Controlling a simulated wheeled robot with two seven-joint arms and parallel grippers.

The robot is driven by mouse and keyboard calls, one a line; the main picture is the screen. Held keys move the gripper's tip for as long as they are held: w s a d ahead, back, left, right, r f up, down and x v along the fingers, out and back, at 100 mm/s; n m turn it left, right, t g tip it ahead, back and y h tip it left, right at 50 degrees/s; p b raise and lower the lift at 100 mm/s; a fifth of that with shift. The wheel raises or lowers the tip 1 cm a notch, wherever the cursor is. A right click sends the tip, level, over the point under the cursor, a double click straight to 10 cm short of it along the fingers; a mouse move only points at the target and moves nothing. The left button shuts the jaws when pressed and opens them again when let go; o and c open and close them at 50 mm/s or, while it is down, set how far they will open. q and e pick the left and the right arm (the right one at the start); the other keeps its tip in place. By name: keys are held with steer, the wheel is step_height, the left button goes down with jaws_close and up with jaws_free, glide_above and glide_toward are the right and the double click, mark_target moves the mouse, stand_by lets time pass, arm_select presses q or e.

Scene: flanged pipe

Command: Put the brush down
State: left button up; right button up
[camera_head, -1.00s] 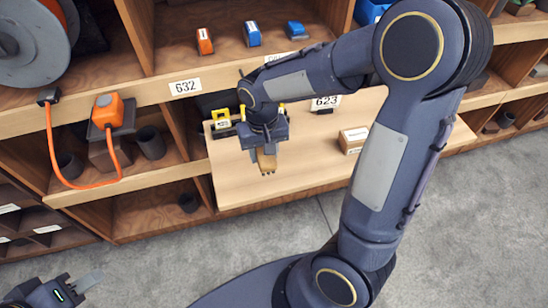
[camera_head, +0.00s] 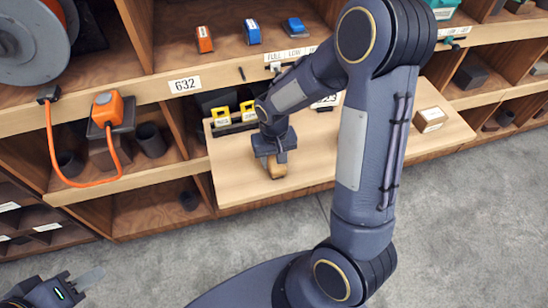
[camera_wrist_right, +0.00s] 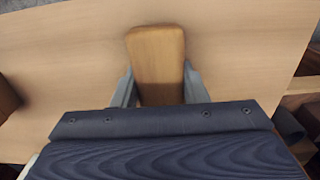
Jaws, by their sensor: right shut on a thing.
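The brush (camera_head: 277,171) is in my right gripper (camera_head: 275,166), low over the light wooden board (camera_head: 235,178) that juts out from the shelf. In the right wrist view the brush's wooden body (camera_wrist_right: 158,62) sits between the two grey fingers of the right gripper (camera_wrist_right: 157,88), which are shut on it. I cannot tell whether the brush touches the board; its lower part is hidden in the wrist view. My left gripper (camera_head: 80,287) is at the bottom left, away from the shelf, and its finger opening is not clear.
Yellow tags (camera_head: 235,114) stand in a dark holder at the board's back left. A small cardboard box (camera_head: 430,119) is at the board's right. The board's front left is clear.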

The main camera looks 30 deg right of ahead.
mark_target(274, 156)
steer(key=o, duration=1.1)
step_height(274, 156, up, 11)
steer(key=shift+p, duration=0.3)
steer(key=s+a+r+t+y, duration=0.1)
steer(key=s+r+t, duration=0.1)
steer(key=s, duration=0.3)
steer(key=s+a+r+t+y, duration=0.1)
steer(key=s+r, duration=0.1)
steer(key=s, duration=0.4)
steer(key=s+a+r+n+t+y, duration=0.1)
steer(key=s+a+r+t, duration=0.1)
steer(key=s, duration=0.3)
steer(key=shift+s+r+t+y, duration=0.3)
steer(key=shift+s+r+y, duration=0.1)
steer(key=shift+r, duration=0.2)
